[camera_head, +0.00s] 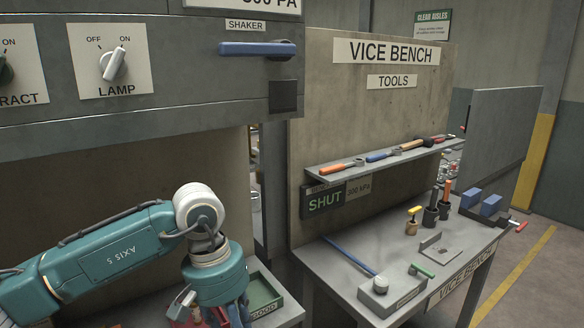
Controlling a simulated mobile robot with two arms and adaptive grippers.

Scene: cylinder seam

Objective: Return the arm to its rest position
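My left gripper (205,312) is partly cut off by the frame edge, over or beside a green tray (264,296) with a "GOOD" label. Red and blue parts show around the fingers, and I cannot tell whether they are held. My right gripper is not in view.
A cabinet with a lamp knob (113,63) and a blue shaker handle (257,49) overhangs the arm. To the right, the vice bench (455,262) carries a long blue bar (347,254), a grey block (391,294) and tool cups. A tool shelf (378,160) juts out above it.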

